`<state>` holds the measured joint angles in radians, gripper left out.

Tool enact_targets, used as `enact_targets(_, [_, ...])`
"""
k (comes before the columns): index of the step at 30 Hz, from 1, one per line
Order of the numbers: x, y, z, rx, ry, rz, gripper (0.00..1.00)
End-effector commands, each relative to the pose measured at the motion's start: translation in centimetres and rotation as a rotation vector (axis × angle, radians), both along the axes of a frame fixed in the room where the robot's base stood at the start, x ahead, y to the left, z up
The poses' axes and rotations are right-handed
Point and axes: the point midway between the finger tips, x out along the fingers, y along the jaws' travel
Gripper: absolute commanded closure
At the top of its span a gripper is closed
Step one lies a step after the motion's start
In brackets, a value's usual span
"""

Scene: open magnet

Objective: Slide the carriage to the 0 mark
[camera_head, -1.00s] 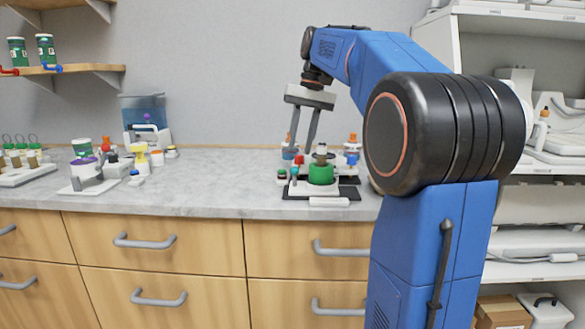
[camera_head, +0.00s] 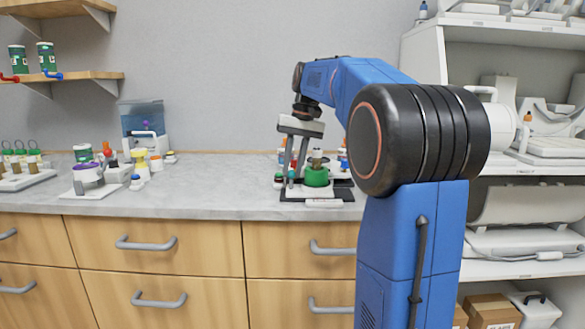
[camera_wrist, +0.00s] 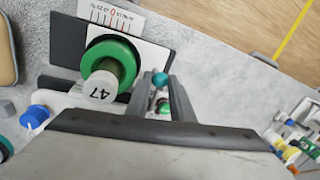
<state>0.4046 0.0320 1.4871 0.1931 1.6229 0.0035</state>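A green ring (camera_wrist: 112,60) with a pale-topped post marked 47 (camera_wrist: 102,87) sits on a white plate with dark plates under it. It also shows in the head view (camera_head: 317,178). A white scale card (camera_wrist: 111,16) with red and black ticks and a red 0 lies beyond the ring in the wrist view. A teal knob (camera_wrist: 160,79) stands right of the ring; I cannot tell which part is the carriage. My gripper (camera_wrist: 161,82) points down with its fingers apart, the knob showing between the tips. Contact with the knob cannot be told.
Small bottles and a blue cap (camera_wrist: 36,113) lie near the device. A purple-topped stand (camera_head: 88,175) and a blue tank (camera_head: 143,118) are left on the counter (camera_head: 215,190). The counter between them and the device is clear. Shelves (camera_head: 520,170) stand at the right.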

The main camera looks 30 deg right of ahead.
Motion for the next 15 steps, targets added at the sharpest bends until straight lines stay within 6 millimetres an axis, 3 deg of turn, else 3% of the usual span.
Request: enact_targets(15, [-1.1, -1.6, 0.0, 0.000, -0.001, 0.000, 1.00])
